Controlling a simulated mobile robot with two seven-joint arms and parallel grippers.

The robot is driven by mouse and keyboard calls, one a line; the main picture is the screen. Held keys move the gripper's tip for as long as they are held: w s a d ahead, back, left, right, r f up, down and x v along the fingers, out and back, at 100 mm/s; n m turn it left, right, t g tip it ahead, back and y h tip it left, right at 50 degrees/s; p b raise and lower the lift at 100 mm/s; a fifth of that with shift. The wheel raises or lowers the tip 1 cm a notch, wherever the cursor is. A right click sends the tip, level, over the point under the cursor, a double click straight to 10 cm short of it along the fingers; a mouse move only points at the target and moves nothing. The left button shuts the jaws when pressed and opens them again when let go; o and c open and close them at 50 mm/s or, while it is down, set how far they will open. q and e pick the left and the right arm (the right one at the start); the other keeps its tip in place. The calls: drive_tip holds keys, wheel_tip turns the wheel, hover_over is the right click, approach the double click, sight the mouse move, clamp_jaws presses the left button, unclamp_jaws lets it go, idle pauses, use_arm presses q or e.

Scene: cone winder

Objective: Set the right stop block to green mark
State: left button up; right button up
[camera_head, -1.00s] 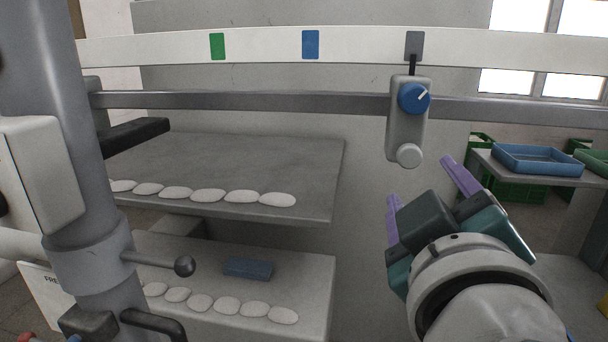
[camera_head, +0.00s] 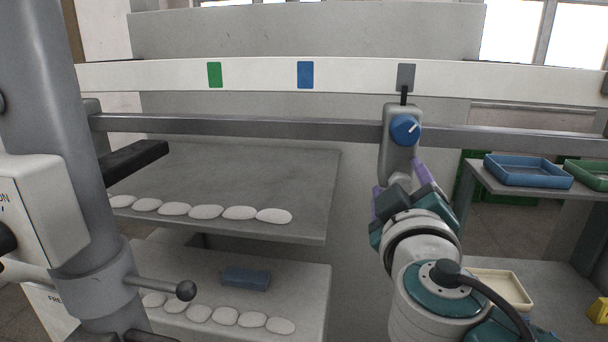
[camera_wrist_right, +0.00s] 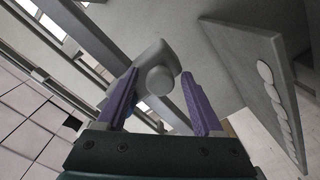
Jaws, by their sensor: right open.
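The stop block (camera_head: 388,150) is a grey body on the dark rail (camera_head: 250,126), with a blue knob (camera_head: 405,129) on its front. Its pointer is at the grey mark (camera_head: 406,77), on the right of the white strip (camera_head: 150,75). The green mark (camera_head: 214,74) is far left, with the blue mark (camera_head: 305,74) between. My right gripper (camera_head: 400,181) is open just below the blue knob. In the right wrist view its purple fingers (camera_wrist_right: 159,80) stand either side of the block's round pale button (camera_wrist_right: 160,80); contact cannot be told. My left gripper is not in view.
A grey column with a ball-ended lever (camera_head: 186,291) stands at the left. Two grey shelves (camera_head: 270,165) hold rows of white oval pieces, and a blue block (camera_head: 246,278) lies on the lower one. A blue tray (camera_head: 528,170) is at the right. The rail left of the stop block looks clear.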

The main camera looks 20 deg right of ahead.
clamp_jaws()
idle(0.4)
idle(0.9)
